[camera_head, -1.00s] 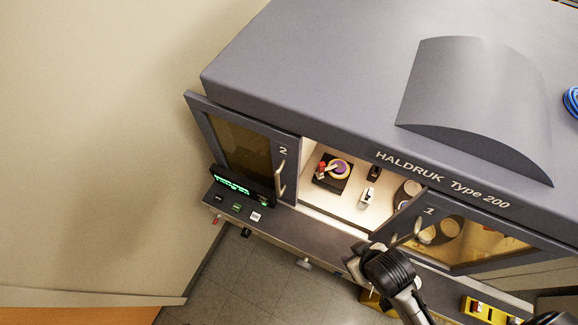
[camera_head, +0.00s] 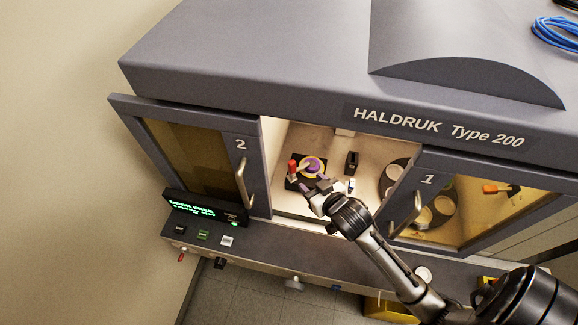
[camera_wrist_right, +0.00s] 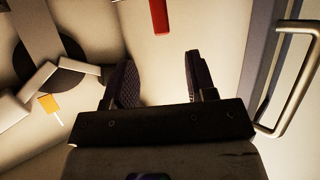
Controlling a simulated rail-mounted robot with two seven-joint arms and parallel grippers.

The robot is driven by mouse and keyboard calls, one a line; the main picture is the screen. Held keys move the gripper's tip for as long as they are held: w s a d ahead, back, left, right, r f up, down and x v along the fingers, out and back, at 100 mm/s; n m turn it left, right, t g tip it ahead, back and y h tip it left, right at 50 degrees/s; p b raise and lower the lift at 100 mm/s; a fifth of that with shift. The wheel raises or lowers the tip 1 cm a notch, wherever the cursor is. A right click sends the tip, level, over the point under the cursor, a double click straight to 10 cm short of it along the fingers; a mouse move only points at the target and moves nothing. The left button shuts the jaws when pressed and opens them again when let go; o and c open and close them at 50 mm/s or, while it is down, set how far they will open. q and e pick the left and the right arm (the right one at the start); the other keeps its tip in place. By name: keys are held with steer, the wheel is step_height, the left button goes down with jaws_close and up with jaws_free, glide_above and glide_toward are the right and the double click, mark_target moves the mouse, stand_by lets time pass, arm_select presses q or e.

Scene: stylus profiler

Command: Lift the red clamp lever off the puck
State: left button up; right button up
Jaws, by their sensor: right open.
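The red clamp lever (camera_head: 292,170) stands at the left of a black stage in the open bay. Nothing is between the fingers. My left gripper is not in view.
A small black block (camera_head: 352,160) stands right of the puck. A grey console ledge (camera_head: 260,250) with buttons lies in front.

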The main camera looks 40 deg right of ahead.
mark_target(294, 167)
steer(key=x, duration=1.3)
steer(key=shift+w+d, duration=0.1)
steer(key=shift+w, duration=0.35)
steer(key=c, duration=0.9)
